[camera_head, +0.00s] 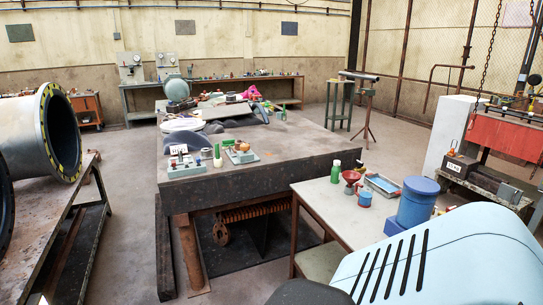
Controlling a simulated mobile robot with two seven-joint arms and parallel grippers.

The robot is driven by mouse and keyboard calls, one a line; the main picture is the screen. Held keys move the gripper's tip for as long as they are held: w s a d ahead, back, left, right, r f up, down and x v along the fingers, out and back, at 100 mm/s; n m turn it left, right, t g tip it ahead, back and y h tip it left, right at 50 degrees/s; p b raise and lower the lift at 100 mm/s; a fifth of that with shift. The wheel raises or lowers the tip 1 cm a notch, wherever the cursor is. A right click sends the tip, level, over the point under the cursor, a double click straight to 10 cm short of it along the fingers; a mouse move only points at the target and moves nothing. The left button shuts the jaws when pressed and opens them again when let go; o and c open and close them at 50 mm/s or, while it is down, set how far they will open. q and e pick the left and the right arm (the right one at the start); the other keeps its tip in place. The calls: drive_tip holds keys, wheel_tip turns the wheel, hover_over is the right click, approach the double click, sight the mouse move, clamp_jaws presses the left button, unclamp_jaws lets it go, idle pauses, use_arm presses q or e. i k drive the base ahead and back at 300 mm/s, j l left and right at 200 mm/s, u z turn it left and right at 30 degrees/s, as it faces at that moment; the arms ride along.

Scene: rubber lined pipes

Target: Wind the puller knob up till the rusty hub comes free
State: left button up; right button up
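I cannot clearly pick out the puller knob or the rusty hub at this size. Two small fixtures stand at the near left part of the dark steel table (300,150). The left fixture (185,165) has a pale base with red and white parts. The right fixture (241,153) has a pale base with green and reddish parts, and a small green upright piece (218,156) stands between them. Neither of my grippers is in view.
A pale side table (325,205) holds a green bottle (335,171), a red funnel-like cup (351,181), a tray (382,184) and a blue drum (416,201). A large flanged pipe (48,130) lies at left. A slotted light-blue shape (450,262) fills the lower right.

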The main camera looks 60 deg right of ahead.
sight(244, 147)
drive_tip(key=z, duration=1.65)
drive_tip(key=i+z, duration=0.25)
drive_tip(key=z, duration=0.15)
drive_tip(key=i+j+z, duration=0.15)
drive_tip(key=z, duration=0.25)
drive_tip(key=i+j+z, duration=0.3)
drive_tip(key=i+j, duration=1.5)
